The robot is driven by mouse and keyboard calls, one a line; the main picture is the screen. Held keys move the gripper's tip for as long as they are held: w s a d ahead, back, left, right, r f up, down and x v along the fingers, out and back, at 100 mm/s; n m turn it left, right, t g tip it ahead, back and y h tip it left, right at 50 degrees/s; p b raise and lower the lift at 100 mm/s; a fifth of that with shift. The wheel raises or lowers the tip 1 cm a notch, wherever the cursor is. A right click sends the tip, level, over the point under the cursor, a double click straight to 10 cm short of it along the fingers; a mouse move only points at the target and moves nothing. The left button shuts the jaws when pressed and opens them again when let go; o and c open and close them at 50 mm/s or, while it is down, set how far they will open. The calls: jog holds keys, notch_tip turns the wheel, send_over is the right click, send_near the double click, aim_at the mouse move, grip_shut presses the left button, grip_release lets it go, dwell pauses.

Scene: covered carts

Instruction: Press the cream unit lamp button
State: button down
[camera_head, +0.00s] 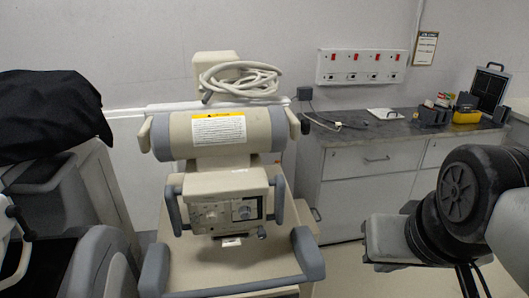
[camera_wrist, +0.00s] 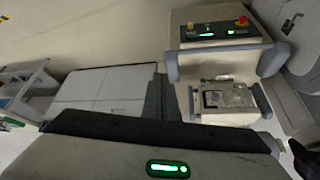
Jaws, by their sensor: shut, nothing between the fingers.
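In the head view a cream unit (camera_head: 182,222) with grey handles stands left of centre. Its front panel (camera_head: 232,212) carries small dials, and a small knob (camera_head: 262,234) sits below. Which control is the lamp button is too small to tell. In the wrist view a cream machine (camera_wrist: 222,58) has a green-lit display (camera_wrist: 207,34), a red stop button (camera_wrist: 242,20) and a lower panel block (camera_wrist: 228,97); I cannot tell if it is the same unit. My gripper (camera_wrist: 160,72) is shut and empty, apart from that machine. In the head view my arm is at the right.
A black cover (camera_head: 50,120) drapes a cart at the left. A grey-topped counter (camera_head: 385,127) with drawers stands along the wall and holds small boxes (camera_head: 432,116). A coiled cable (camera_head: 240,78) lies on the unit. Some floor shows between the unit and my arm.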

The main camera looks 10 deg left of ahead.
jog(key=w+a+f+n+t+b, duration=0.1)
jog(key=w+a+f+b, duration=0.1)
jog(key=w+f, duration=0.35)
jog(key=w+a+f+n+t+b, duration=0.1)
jog(key=w+a+f+b, duration=0.15)
jog(key=w, duration=0.65)
jog(key=n+y+b, duration=0.3)
jog(key=y+b, duration=0.5)
jog(key=y, duration=0.7)
send_near(202, 231)
jog(key=s+a+f, duration=0.1)
jog(key=s+a, duration=0.3)
jog(key=s, duration=0.4)
jog(key=shift+d, duration=0.15)
jog(key=shift+w, duration=0.1)
jog(key=w+a, duration=0.2)
jog(key=w, duration=0.6)
jog(key=shift+a+p, duration=0.3)
